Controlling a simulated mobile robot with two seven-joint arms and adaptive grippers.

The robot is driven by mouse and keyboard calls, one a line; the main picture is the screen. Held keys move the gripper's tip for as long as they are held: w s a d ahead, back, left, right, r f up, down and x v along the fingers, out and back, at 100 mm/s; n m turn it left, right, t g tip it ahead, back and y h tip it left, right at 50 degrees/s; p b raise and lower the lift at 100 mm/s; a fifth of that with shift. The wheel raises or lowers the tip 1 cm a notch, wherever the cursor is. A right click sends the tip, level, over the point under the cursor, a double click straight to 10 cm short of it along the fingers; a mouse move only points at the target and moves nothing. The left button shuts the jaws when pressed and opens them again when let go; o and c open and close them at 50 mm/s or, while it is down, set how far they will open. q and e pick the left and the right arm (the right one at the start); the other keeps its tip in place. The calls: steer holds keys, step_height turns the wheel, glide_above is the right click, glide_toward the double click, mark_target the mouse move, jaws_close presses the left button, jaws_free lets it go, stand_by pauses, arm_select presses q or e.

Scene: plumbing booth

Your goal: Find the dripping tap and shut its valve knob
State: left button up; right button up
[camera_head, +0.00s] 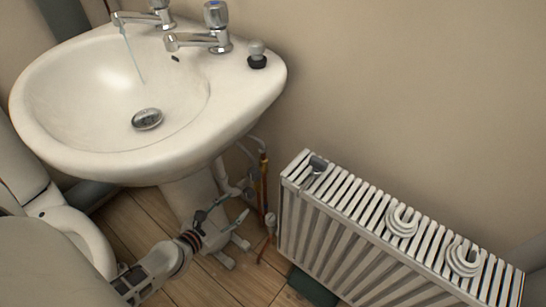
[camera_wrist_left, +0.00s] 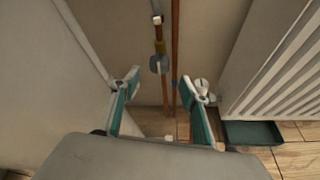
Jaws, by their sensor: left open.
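The white sink (camera_head: 60,140) carries two chrome taps. A thin stream of water falls from the left tap (camera_head: 135,18) into the bowl; none shows from the right tap (camera_head: 205,40). My left gripper (camera_head: 232,212) is low beside the sink pedestal, close to the copper pipes (camera_head: 264,180). In the left wrist view, my open left gripper (camera_wrist_left: 160,82) has its fingers apart with nothing held. A grey valve knob (camera_wrist_left: 158,64) on a copper pipe appears ahead, between and slightly above the fingertips; contact is not visible. My right gripper is out of view.
A white radiator (camera_head: 350,235) stands to the right, with a grey tool (camera_head: 315,170) and white coils (camera_head: 402,221) on top. A dark green tray (camera_wrist_left: 252,133) lies on the wooden floor by it. The pedestal (camera_wrist_left: 55,85) borders the left side.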

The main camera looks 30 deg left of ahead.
mark_target(247, 195)
arm_select(q)
steer(key=x, duration=0.6)
steer(key=shift+w+a+f+b, duration=0.1)
steer(key=shift+b, duration=0.25)
steer(key=shift+x, duration=0.9)
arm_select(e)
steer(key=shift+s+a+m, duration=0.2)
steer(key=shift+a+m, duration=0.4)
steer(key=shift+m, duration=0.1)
arm_select(q)
steer(key=c, duration=1.1)
